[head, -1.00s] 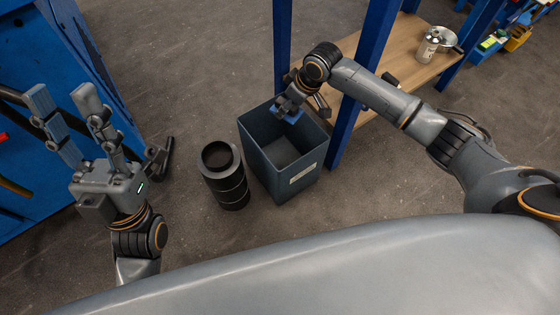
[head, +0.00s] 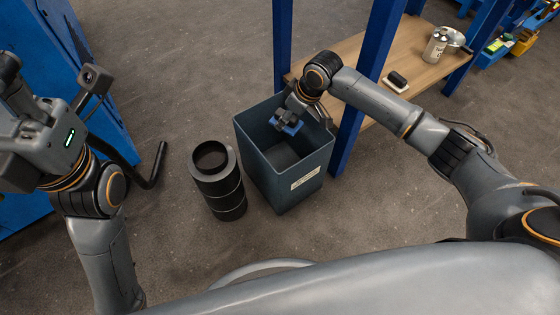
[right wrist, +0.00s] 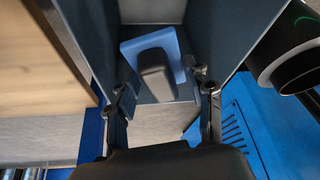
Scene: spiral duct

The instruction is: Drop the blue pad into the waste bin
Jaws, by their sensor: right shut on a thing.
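The blue pad (head: 289,126) is in my right gripper (head: 287,116), over the mouth of the waste bin, near its back right side. In the right wrist view the pad (right wrist: 183,51) is a flat blue plate with a dark block-like grip on it, between the fingers of my right gripper (right wrist: 164,89). The waste bin (head: 262,168) is an open, dark grey-blue square box with a pale label on its front. Its inner walls surround the pad in the wrist view. My left gripper (head: 45,140) is at the left edge, well away from the bin, its fingers partly out of frame.
A black spiral duct piece (head: 218,185) stands upright just left of the bin. A blue cabinet (head: 95,60) is at left.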

